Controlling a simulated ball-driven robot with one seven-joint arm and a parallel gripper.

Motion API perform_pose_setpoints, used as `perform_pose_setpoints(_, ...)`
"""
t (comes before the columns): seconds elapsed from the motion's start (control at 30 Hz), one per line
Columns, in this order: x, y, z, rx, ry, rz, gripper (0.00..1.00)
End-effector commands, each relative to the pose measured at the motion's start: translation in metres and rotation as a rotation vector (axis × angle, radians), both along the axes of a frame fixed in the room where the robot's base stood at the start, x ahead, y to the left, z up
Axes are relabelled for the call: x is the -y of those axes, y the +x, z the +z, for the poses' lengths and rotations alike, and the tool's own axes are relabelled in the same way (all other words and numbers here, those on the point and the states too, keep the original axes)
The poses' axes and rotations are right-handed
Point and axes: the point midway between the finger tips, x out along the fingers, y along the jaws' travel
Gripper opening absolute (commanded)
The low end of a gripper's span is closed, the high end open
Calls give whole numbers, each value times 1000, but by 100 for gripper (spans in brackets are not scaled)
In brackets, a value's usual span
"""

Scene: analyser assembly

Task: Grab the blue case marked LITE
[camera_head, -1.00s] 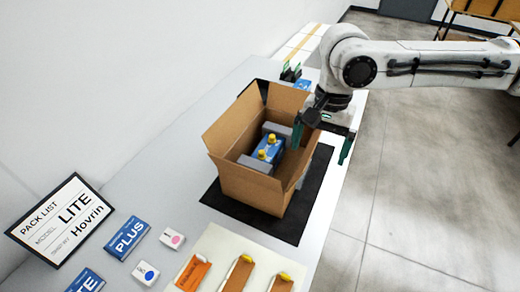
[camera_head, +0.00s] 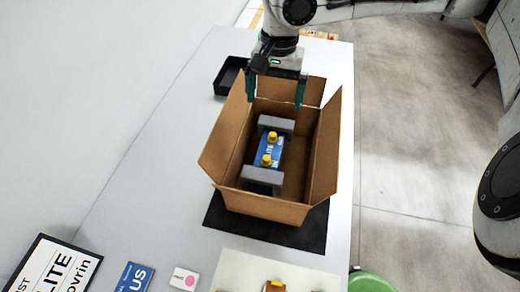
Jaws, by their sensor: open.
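A blue case (camera_head: 271,150) with two yellow knobs lies inside the open cardboard carton (camera_head: 262,206), between two grey blocks. Its small white lettering appears to read LITE. My gripper (camera_head: 276,98) is open and empty. Its two green fingers point down, spread apart, over the carton's far end, beyond the blue case and apart from it.
The carton's flaps stand open on a black mat (camera_head: 265,236). A black tray (camera_head: 229,77) lies behind it. A blue PLUS item (camera_head: 134,278), a white pink-dotted box (camera_head: 184,279) and the pack list sign (camera_head: 55,268) are in front. The tabletop left of the carton is clear.

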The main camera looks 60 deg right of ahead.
Motion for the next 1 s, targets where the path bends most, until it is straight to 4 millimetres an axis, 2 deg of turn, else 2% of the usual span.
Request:
perform_pose_setpoints(0.43, 0, 0, -36, 0, 0, 0, 100)
perform_pose_setpoints(0.8, 0, 0, -91, 0, 0, 0, 100)
perform_pose_setpoints(1.0, 0, 0, -105, 0, 0, 0, 100)
